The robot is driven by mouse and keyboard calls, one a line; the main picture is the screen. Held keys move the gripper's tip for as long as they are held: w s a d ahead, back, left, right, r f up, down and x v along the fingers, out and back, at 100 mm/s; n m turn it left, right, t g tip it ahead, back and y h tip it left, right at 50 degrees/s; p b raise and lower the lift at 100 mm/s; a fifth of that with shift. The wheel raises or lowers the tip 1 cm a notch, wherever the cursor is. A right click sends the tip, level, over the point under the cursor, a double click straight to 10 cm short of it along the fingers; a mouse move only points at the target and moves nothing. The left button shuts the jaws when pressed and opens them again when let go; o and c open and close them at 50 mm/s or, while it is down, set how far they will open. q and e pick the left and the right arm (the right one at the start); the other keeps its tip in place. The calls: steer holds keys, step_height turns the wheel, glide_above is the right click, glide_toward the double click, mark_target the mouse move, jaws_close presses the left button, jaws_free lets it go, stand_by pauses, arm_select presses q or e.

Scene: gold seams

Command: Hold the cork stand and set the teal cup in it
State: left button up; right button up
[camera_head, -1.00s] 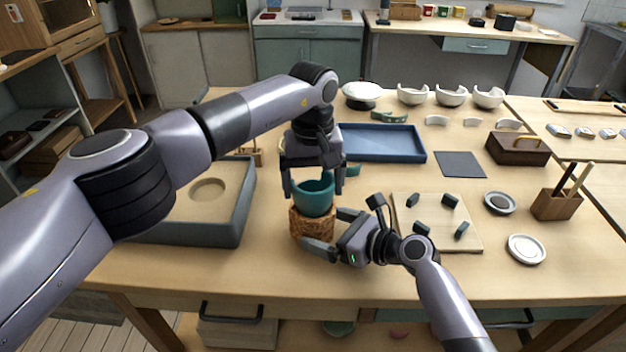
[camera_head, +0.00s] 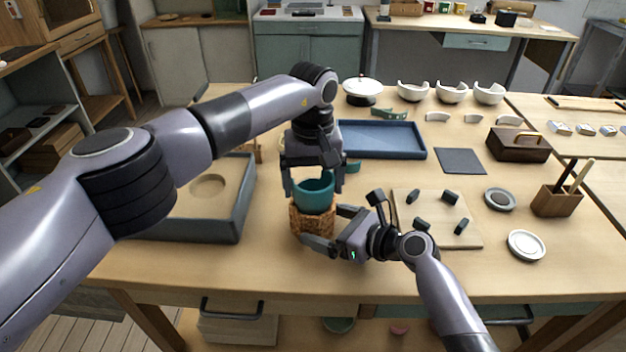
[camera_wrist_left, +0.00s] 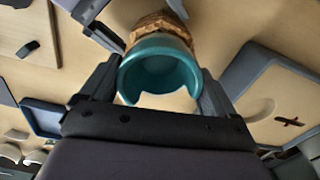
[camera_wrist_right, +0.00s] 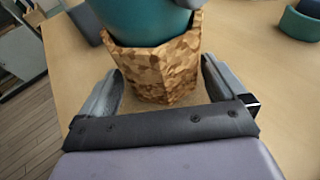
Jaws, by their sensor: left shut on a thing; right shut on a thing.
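The teal cup (camera_head: 314,194) sits with its lower part inside the top of the cork stand (camera_head: 313,223). The cup has a broken, notched rim, seen in the left wrist view (camera_wrist_left: 160,62). My left gripper (camera_head: 314,190) comes from above and is shut on the cup, one finger on each side. The faceted cork stand stands upright on the table. My right gripper (camera_head: 322,226) is low and shut on the stand, fingers either side of it, as the right wrist view (camera_wrist_right: 160,75) shows. The cup's base is hidden inside the stand.
A grey-walled tray (camera_head: 240,205) is left of the stand. A board (camera_head: 440,237) with several dark pieces lies to the right. A blue tray (camera_head: 380,140) is behind. A teal piece (camera_wrist_right: 300,22) lies behind the stand.

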arm_select(q)
steer(key=shift+f, duration=0.2)
stand_by(0.6)
steer(key=o, duration=0.7)
steer(key=shift+r, duration=0.1)
arm_select(e)
steer(key=shift+r, duration=0.1)
arm_select(q)
steer(key=shift+r, duration=2.9)
arm_select(e)
steer(key=o, duration=0.4)
steer(key=shift+c, duration=0.2)
steer(key=shift+s+d, duration=0.1)
steer(key=shift+d, duration=0.05)
